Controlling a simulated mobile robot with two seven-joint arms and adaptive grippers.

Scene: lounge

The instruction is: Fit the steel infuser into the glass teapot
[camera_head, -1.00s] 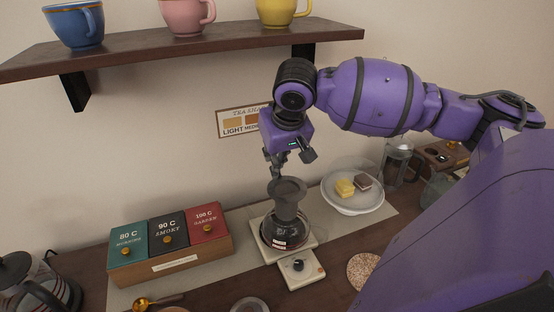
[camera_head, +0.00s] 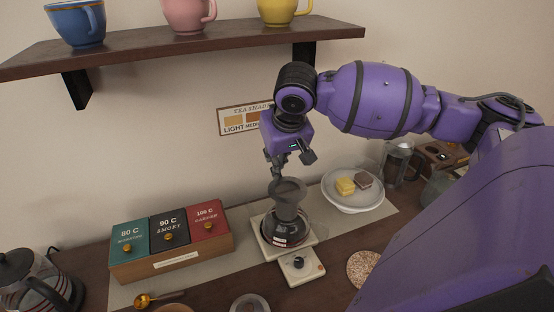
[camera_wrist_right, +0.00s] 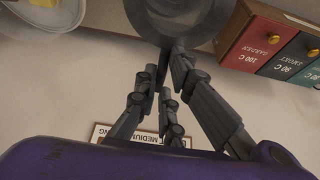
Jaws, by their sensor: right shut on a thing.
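The steel infuser (camera_head: 289,188) is a dark grey, flared cup in the head view. It stands nearly upright, directly over the glass teapot (camera_head: 278,230), and its lower part overlaps the teapot's mouth; I cannot tell how deep it sits. The teapot is round with dark contents and a small label. My right gripper (camera_head: 277,177) points down and is shut on the infuser's rim from behind. In the right wrist view the infuser (camera_wrist_right: 182,16) shows at the top, at the ends of the fingers (camera_wrist_right: 172,55). My left gripper is out of view.
The teapot stands on a pale scale (camera_head: 302,266). A box of tea drawers (camera_head: 172,256) is to its left. A plate with cakes (camera_head: 352,205) and a cork coaster (camera_head: 362,268) are to its right. A shelf (camera_head: 190,42) with cups hangs above.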

